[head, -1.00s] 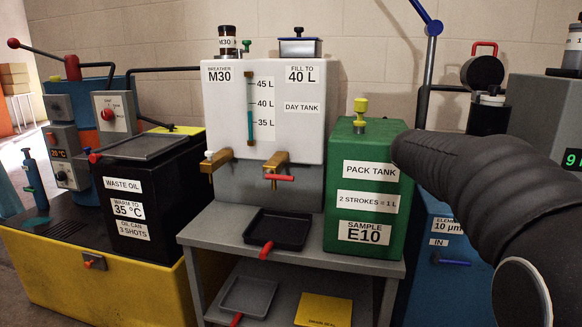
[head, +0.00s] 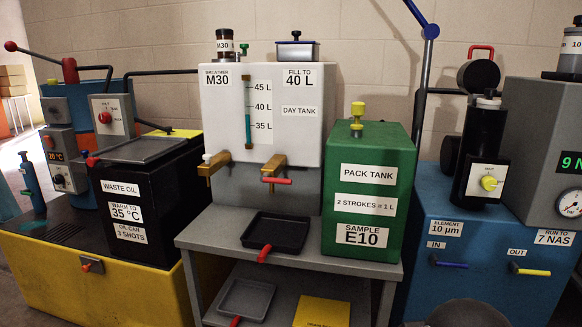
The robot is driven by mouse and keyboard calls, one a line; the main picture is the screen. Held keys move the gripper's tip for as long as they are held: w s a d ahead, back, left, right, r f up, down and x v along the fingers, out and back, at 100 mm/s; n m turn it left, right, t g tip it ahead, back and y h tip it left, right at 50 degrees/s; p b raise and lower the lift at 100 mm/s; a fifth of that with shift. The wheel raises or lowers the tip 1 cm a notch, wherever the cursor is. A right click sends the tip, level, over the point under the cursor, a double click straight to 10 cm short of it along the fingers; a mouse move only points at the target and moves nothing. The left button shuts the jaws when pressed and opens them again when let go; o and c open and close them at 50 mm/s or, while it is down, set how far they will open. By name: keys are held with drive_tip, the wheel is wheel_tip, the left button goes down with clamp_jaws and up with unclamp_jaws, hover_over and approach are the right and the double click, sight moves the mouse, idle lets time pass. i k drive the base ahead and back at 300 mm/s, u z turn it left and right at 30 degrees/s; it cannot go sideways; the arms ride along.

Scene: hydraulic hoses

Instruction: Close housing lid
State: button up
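The filter housing (head: 481,143) is a black upright cylinder on the blue unit at the right of the head view. A round black lid (head: 479,75) with a red handle (head: 481,50) stands tipped up behind and above it, so the housing looks open. A pale piece shows at the housing's top, and I cannot make out what is inside. My gripper is out of view. Only a dark rounded part of my arm shows at the bottom edge, below the blue unit's front.
The green pack tank (head: 369,185) stands left of the blue unit (head: 448,275). A grey box with a gauge (head: 545,150) is close to the housing's right. A grey post with a blue joint (head: 428,70) rises behind, left of the lid. Valve handles stick out in front.

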sight(473, 78)
drive_tip(key=z, duration=0.4)
drive_tip(key=k, duration=0.45)
drive_tip(key=z, duration=1.15)
drive_tip(key=i, duration=0.95)
drive_tip(key=u, duration=0.45)
